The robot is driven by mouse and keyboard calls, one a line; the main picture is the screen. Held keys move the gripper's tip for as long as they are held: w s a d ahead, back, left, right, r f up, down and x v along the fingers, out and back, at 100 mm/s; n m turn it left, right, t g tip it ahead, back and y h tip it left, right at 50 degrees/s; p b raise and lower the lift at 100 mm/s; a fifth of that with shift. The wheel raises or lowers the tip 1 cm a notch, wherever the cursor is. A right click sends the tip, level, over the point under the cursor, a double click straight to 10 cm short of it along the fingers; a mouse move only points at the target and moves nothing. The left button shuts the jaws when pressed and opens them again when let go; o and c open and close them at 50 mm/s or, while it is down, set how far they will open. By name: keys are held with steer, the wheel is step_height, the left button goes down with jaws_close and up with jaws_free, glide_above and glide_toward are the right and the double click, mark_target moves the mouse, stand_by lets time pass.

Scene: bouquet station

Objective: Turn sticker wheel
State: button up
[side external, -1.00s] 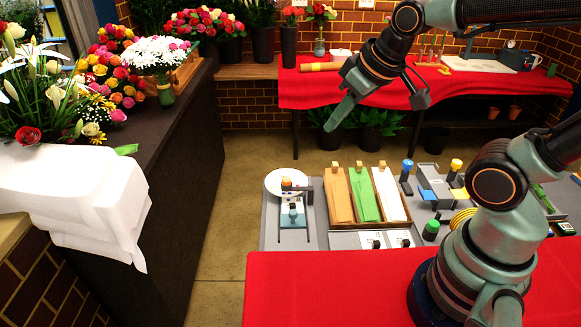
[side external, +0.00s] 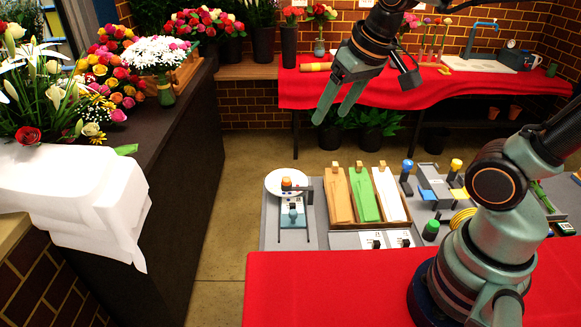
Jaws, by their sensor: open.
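A white round disc (side external: 272,182), which looks like the sticker wheel, is at the left end of the grey work table. A small stand with an orange-topped knob (side external: 287,183) is in front of it and hides part of it. A blue-grey panel with a knob (side external: 292,214) is just below. My gripper (side external: 331,116) is open and empty, high above and to the right of the disc, with its two fingers pointing down and left. It touches nothing.
A wooden tray (side external: 355,214) with brown, green and white strips is right of the disc. Stamp-like blue (side external: 407,166) and green (side external: 431,229) knobs stand farther right. A dark flower counter (side external: 190,130) is at left. The air around my gripper is clear.

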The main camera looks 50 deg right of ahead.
steer(key=w+d+m+g, duration=0.1)
steer(key=w+d+m, duration=0.15)
steer(key=w, duration=0.45)
steer(key=m+g, duration=0.4)
steer(key=m, duration=0.6)
glide_above(287, 172)
step_height(287, 172, down, 18)
steer(key=r, duration=0.1)
step_height(287, 172, down, 12)
steer(key=shift+a, duration=0.1)
jaws_close()
